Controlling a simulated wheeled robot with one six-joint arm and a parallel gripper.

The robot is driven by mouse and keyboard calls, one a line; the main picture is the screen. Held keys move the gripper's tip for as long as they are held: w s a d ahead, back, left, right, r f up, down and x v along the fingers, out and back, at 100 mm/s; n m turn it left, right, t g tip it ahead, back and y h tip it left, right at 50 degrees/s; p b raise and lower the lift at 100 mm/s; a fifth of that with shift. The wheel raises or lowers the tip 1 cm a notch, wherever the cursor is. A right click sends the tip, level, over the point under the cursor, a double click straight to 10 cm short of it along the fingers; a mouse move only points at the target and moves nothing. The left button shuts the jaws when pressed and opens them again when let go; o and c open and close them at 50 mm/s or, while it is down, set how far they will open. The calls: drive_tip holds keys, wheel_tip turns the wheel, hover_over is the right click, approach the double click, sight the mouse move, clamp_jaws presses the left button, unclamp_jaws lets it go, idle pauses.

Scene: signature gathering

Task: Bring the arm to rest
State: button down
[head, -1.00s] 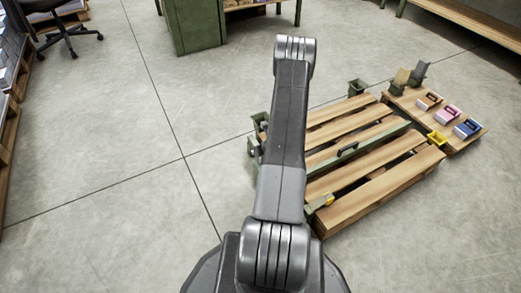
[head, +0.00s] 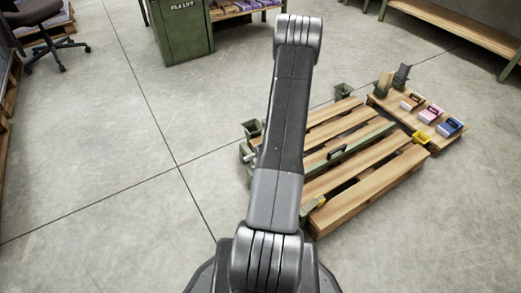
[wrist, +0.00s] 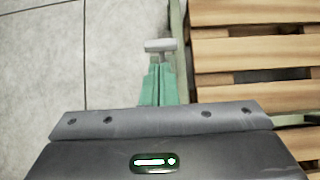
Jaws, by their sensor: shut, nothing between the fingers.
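My arm (head: 283,120) stretches forward up the middle of the head view, bent at a rounded grey joint at its top. My gripper (wrist: 160,68) is hidden in the head view. In the wrist view its two green fingers are together, with nothing held between them. A small light-grey bar (wrist: 160,45) shows just past the fingertips; I cannot tell whether it touches them. The fingers point along the left edge of the slatted wooden pallet (wrist: 250,50), over or near the concrete floor.
The low pallet (head: 375,180) has a green frame and lies right of my arm. A green cabinet (head: 183,35) and an office chair (head: 42,35) stand farther back. Floor (head: 90,170) at left is clear.

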drive_tip(key=shift+f, duration=0.15)
wheel_tip(320, 180, down, 12)
drive_tip(key=w+t+y+b, duration=0.1)
drive_tip(key=b, duration=0.1)
drive_tip(key=shift+w+a, duration=0.15)
drive_tip(key=shift+a, duration=0.3)
idle(0.4)
drive_tip(key=shift+t, duration=0.3)
drive_tip(key=shift+w, duration=0.1)
